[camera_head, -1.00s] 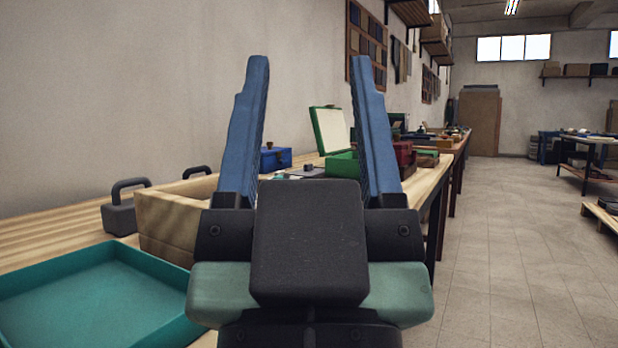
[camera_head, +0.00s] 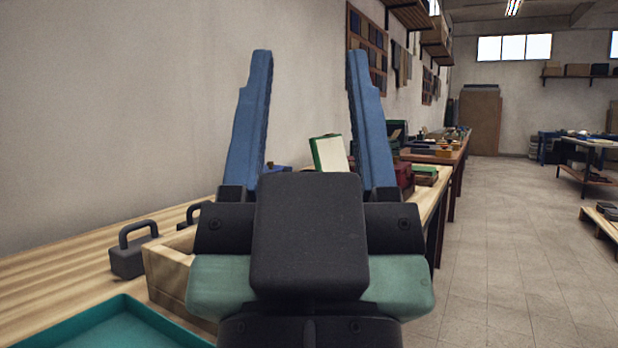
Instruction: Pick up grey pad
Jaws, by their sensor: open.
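My gripper (camera_head: 309,58) is in the middle of the head view, with its two blue fingers pointing up and wide apart. It is open, and nothing is between the fingers. I cannot make out a grey pad now. The gripper's dark body and fingers hide part of the long wooden table (camera_head: 60,257) behind them.
A teal tray (camera_head: 122,322) is at the lower left, beside a wooden box (camera_head: 168,275) partly hidden by my gripper. A green case with a raised lid (camera_head: 328,153) and a red box (camera_head: 404,178) are farther back.

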